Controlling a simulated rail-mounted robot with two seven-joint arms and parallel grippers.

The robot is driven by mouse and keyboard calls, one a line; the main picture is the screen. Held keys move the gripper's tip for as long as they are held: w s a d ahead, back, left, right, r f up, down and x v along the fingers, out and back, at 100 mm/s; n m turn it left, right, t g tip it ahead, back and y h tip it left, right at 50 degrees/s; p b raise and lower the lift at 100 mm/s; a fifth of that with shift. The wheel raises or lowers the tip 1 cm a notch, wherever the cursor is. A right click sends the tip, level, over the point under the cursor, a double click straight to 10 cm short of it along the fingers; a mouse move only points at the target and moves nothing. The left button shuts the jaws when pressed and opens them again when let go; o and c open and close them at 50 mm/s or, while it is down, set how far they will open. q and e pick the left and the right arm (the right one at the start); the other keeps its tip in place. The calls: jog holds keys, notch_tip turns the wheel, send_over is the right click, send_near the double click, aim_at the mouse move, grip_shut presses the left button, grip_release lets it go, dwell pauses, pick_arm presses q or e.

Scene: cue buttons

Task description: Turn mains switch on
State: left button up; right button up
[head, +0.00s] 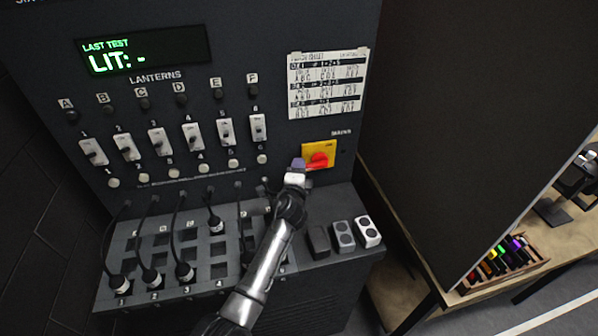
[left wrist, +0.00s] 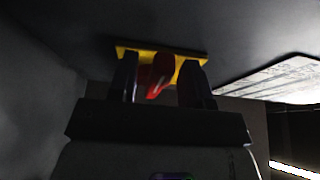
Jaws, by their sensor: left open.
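The mains switch is a red rotary handle (head: 320,160) on a yellow plate (head: 328,149), at the right side of the dark panel under the MAINS label. My left gripper (head: 301,165) is at the switch, at its left edge in the head view. In the left wrist view the open fingers of my left gripper (left wrist: 162,85) stand on either side of the red handle (left wrist: 160,72), in front of the yellow plate (left wrist: 190,55). I cannot tell whether a finger touches the handle. My right gripper is not in view.
Left of the switch is a row of white lantern switches (head: 191,136). A display (head: 143,50) reads "LIT: -". Below, black plugs and cables (head: 184,270) stand on the sloping desk. A paper chart (head: 327,84) hangs above the switch.

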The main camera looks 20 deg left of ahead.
pick_arm(q)
jog(key=shift+c, duration=0.3)
grip_shut()
dwell(0.4)
